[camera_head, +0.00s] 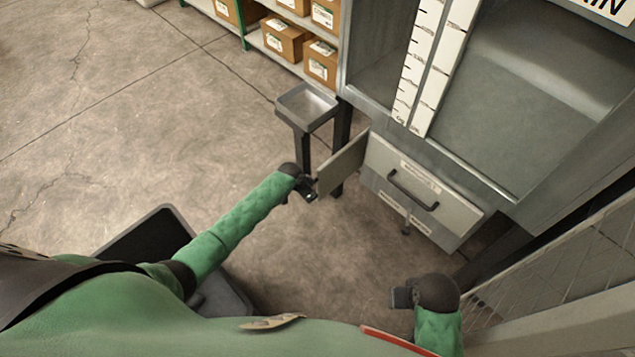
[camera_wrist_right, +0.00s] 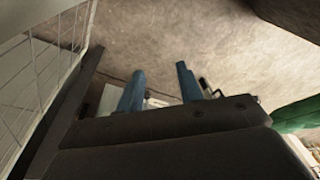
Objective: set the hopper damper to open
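The grey metal hopper (camera_head: 385,88) stands at the upper right in the head view. Below it is a pale panel (camera_head: 388,163) with a black bar handle and small labels too small to read. A flat grey plate (camera_head: 343,165) juts out from the panel's left side; I cannot tell for certain whether it is the damper. My left gripper (camera_head: 311,191) is at this plate's lower left end; whether it grips the plate is unclear. My right gripper (camera_head: 399,297) is low and apart from the panel. In the right wrist view its blue fingers (camera_wrist_right: 160,88) are spread with nothing held.
A small metal tray on a post (camera_head: 307,106) stands left of the hopper. A shelf with cardboard boxes (camera_head: 283,38) is behind it. A wire mesh panel (camera_head: 560,260) is at the lower right. A black bin (camera_head: 157,232) is at the lower left. The floor at left is clear.

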